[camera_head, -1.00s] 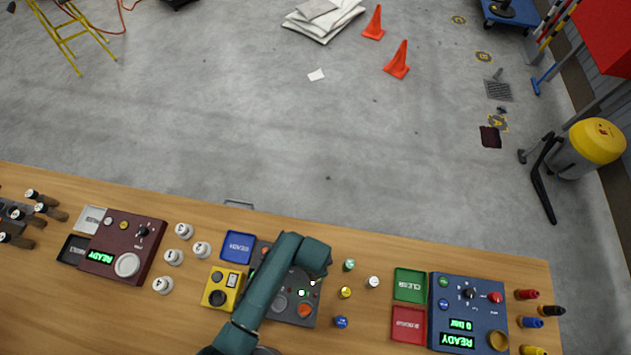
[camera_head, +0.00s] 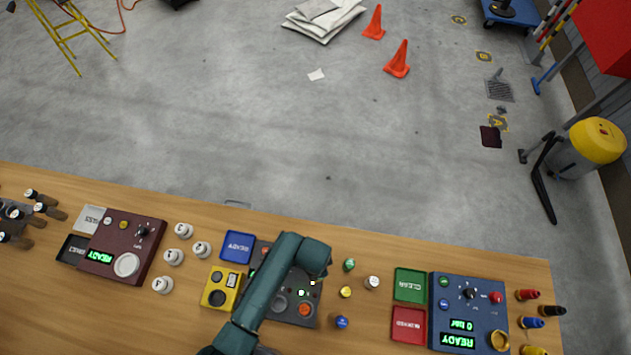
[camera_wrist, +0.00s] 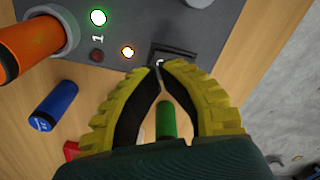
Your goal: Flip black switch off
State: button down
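The black switch (camera_wrist: 172,53) sits in a dark square mount at the edge of a grey panel (camera_wrist: 135,20) in the wrist view. My gripper (camera_wrist: 160,67) has yellow fingers with black pads. Its fingertips are drawn together right at the switch's near side. They partly cover the switch, so its lever position and any contact are hard to tell. A lit orange lamp (camera_wrist: 128,52), a dark red button (camera_wrist: 97,56) and a lit green-white lamp (camera_wrist: 98,17) are beside it. In the head view the grey panel (camera_head: 303,317) is partly hidden under my arm.
In the wrist view an orange cylinder (camera_wrist: 25,48) rises from the panel, and a blue cylinder (camera_wrist: 53,105) and a green one (camera_wrist: 166,120) are close by. A yellow box (camera_head: 220,291) and a blue tray (camera_head: 238,246) stand left of the panel in the head view.

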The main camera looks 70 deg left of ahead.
jog(key=shift+f+b, duration=1.05)
jog(key=shift+f, duration=0.5)
dwell(0.4)
notch_tip(320, 180, up, 7)
jog(key=p, duration=0.7)
jog(key=shift+r+p, duration=0.1)
jog(key=shift+p, duration=0.25)
